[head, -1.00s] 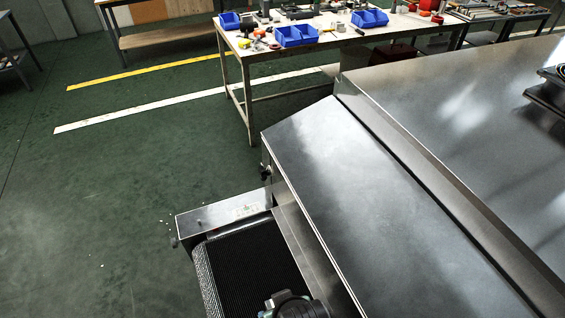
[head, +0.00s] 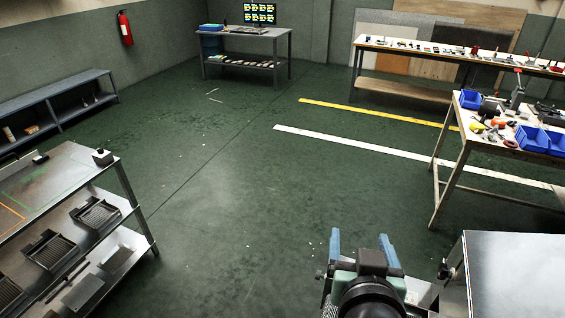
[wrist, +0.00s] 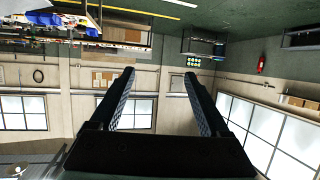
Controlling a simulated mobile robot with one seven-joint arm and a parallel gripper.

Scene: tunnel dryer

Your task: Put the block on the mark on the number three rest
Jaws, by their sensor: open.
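My gripper (head: 360,238) shows at the bottom right of centre in the head view, raised above the floor and steel machine. Its two blue-grey fingers stand apart with nothing between them. The wrist view also shows the gripper (wrist: 159,74) open and empty, facing the far walls and windows. A small light grey piece with a dark top (head: 103,157), possibly the block, sits at the far right corner of the steel bench on the left. I cannot make out a numbered rest or its mark in either view.
The steel bench (head: 72,170) has green and orange lines on top, a small dark item (head: 40,158) and dark ribbed trays (head: 50,250) on its lower shelf. The floor (head: 225,190) between is clear. A cluttered worktable (head: 470,133) stands right, above the steel machine (head: 515,270).

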